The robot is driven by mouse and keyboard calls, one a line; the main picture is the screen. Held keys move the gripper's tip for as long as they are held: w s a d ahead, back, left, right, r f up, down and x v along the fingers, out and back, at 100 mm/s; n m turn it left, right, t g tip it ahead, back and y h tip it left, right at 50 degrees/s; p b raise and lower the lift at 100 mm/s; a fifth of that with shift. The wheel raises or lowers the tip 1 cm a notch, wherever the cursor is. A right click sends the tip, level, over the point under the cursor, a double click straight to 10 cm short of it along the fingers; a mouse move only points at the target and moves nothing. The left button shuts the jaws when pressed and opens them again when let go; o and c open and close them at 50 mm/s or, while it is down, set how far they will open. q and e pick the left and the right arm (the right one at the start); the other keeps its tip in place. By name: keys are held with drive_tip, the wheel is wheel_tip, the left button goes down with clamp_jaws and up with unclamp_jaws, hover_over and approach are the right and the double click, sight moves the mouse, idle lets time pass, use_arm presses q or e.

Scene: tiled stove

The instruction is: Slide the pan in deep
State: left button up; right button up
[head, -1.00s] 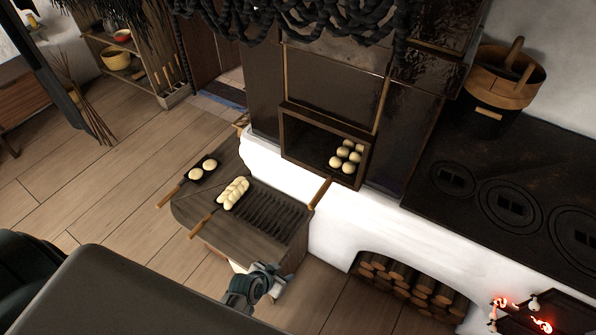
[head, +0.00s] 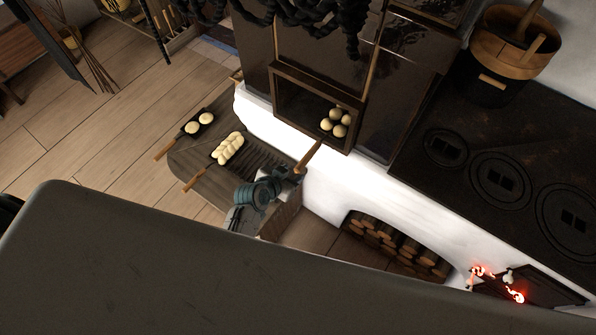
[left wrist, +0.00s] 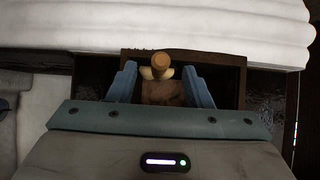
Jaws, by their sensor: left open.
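The pan with several pale round buns (head: 335,122) sits inside the dark framed oven opening (head: 275,98). Its wooden handle (head: 308,156) sticks out over the lower edge of the opening towards me. My left gripper (head: 297,172) is at the outer end of this handle, with its jaws open. In the left wrist view the handle's round end (left wrist: 160,58) shows between the two spread blue fingers (left wrist: 160,82), with a gap on each side. The pan's body is mostly hidden by the buns and the frame. My right gripper is not in view.
A low table (head: 205,165) left of the stove holds a small pan with two buns (head: 199,123) and a pan with a braided loaf (head: 228,149). A wooden bucket (head: 505,55) stands on the stove top (head: 425,110). Embers glow at lower right (head: 515,296).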

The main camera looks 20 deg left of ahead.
sight(295, 170)
use_arm(q)
drive_tip(key=shift+b+x, duration=0.5)
drive_tip(key=shift+x, duration=1.05)
clamp_jaws()
drive_tip(key=shift+w+r, duration=0.1)
drive_tip(key=shift+w, duration=0.05)
